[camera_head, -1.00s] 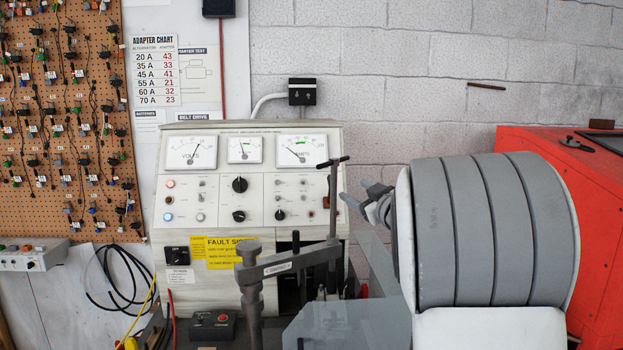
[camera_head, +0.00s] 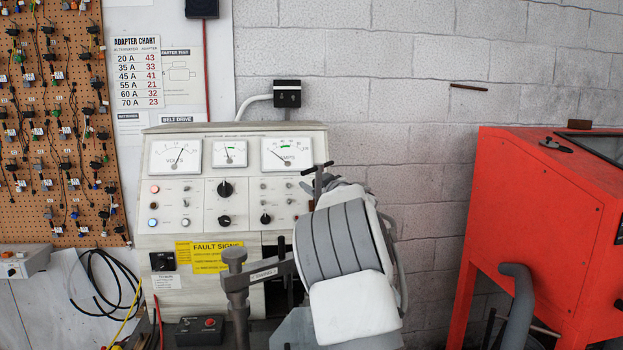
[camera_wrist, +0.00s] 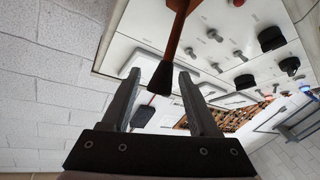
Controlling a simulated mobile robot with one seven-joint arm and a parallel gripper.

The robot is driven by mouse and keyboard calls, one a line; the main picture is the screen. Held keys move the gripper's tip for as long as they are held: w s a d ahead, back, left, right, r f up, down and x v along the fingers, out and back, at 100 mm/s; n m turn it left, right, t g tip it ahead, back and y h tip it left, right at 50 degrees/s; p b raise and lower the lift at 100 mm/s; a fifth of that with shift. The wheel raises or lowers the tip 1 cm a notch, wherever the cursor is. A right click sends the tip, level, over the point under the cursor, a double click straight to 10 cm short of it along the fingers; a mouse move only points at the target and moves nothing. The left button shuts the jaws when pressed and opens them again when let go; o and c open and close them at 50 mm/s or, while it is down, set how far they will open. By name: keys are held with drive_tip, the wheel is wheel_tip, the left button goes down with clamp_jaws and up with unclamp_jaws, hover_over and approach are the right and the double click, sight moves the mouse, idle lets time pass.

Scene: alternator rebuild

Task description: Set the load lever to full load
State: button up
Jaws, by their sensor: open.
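The load lever (camera_wrist: 178,38) shows in the wrist view with a reddish-brown shaft and a black end. It comes down from the top of the picture beside the test bench panel. My gripper (camera_wrist: 158,76) is open, with one dark finger on each side of the lever's black end. I cannot tell whether either finger touches it. In the head view my grey arm covers the gripper, and the lever cannot be made out clearly behind the clamp post and arm. The bench panel (camera_head: 183,222) carries dials, knobs and a yellow fault signs label.
A grey clamp with an upright post (camera_head: 236,285) stands close in front of the panel, left of my arm. A red cabinet (camera_head: 540,220) stands at the right. A pegboard (camera_head: 60,110) with cables hangs at the left. A small red-button box (camera_head: 200,330) sits below the panel.

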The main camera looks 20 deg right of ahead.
drive_tip(key=shift+w, duration=1)
clamp_jaws()
drive_tip(key=shift+a, duration=0.1)
idle(0.8)
